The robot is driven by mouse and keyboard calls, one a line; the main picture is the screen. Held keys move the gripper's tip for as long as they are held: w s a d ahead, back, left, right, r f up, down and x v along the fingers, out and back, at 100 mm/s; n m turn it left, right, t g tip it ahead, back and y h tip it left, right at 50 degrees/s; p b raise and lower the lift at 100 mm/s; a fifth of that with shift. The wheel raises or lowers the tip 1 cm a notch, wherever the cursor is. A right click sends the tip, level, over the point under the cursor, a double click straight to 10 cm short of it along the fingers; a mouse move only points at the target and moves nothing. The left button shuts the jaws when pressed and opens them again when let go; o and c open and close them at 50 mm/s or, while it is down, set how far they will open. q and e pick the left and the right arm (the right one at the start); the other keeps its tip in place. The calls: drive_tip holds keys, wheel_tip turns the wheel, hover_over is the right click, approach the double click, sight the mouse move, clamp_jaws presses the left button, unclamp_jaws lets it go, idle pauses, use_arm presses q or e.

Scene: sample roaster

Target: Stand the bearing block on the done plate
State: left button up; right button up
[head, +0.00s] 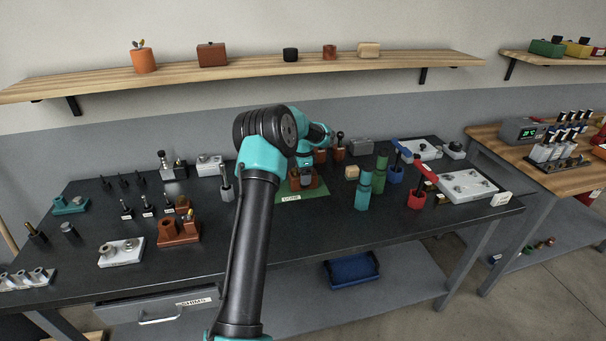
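The done plate (318,193) is a green plate with a "DONE" label at its front edge, near the middle of the bench. A red-brown block (296,184), which looks like the bearing block, is upright on it, partly hidden by my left gripper. My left gripper (307,180) points down at this block; its fingertips are too small and covered to show whether they grip it. Another red-brown block (178,233) with a raised round post stands left on the bench. My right gripper is not in view.
A white plate with round fittings (121,252) lies at the front left. Teal and green cylinders (363,190) and a red cup (416,199) with a red-handled tool stand right of the done plate. Several small dark pegs stand at the left. The bench front right of my arm is clear.

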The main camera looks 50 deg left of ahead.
use_arm(q)
drive_tip(key=shift+o, duration=0.7)
drive_tip(key=shift+r, duration=0.15)
wheel_tip(320, 180, up, 12)
idle(0.6)
